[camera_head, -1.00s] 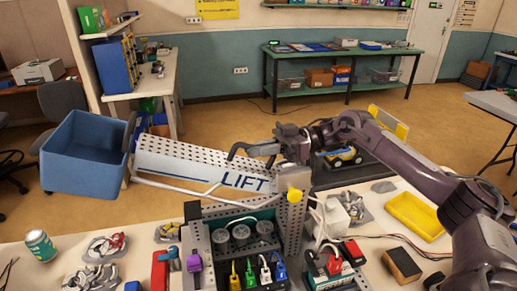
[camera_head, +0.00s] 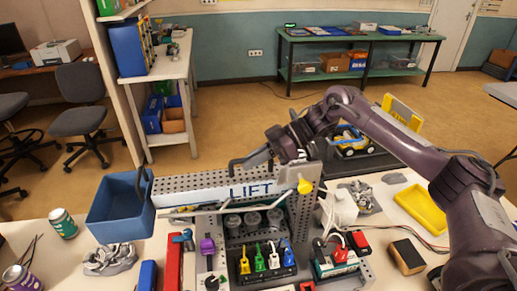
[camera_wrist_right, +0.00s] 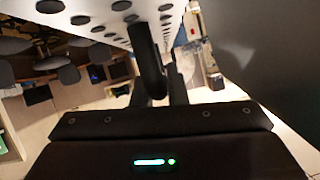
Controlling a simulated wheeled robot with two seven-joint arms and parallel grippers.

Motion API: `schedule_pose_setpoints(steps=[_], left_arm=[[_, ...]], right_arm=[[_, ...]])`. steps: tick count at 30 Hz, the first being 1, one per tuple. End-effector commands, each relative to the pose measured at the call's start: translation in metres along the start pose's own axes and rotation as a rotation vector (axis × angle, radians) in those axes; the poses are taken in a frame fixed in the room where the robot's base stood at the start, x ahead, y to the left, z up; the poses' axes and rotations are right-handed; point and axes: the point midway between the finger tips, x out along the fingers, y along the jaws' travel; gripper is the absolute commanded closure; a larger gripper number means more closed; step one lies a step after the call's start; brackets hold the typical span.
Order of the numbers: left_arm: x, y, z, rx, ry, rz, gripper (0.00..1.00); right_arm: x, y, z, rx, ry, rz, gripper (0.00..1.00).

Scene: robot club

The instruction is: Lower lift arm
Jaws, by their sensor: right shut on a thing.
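The lift arm (camera_head: 205,190) is a pale perforated beam marked LIFT. It lies nearly level, its right end at the upright perforated post (camera_head: 303,205) with a yellow knob (camera_head: 304,187). A blue bucket (camera_head: 118,212) hangs at its left end, low at the white table; I cannot tell if it touches. My right gripper (camera_head: 258,160) is at the beam's top edge near the post, shut on the lift arm. The right wrist view shows a dark finger (camera_wrist_right: 148,62) against the perforated beam (camera_wrist_right: 95,15). My left gripper is out of view.
Below the beam are a purple-knobbed lever (camera_head: 208,247) and a panel of coloured plugs (camera_head: 262,262). A yellow tray (camera_head: 422,210) and dark block (camera_head: 406,257) lie right.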

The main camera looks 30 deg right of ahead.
Motion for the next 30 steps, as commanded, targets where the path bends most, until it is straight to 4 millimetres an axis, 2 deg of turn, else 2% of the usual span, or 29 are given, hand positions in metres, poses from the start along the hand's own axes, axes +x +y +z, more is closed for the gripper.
schedule_pose_setpoints(steps=[6,7,12,22,30], left_arm=[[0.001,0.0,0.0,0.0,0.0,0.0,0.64],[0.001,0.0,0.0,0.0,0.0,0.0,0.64],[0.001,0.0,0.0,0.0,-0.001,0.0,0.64],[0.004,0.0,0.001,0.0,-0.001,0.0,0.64],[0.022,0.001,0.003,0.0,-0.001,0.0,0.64]], right_arm=[[0.001,0.0,0.004,0.006,-0.006,0.0,1.0],[0.001,0.0,0.004,0.006,-0.006,0.0,0.85],[0.001,0.0,0.003,0.005,-0.004,0.0,0.66],[-0.004,0.001,0.003,0.003,-0.002,0.003,0.66],[-0.048,0.003,0.004,0.004,-0.001,0.006,0.66]])
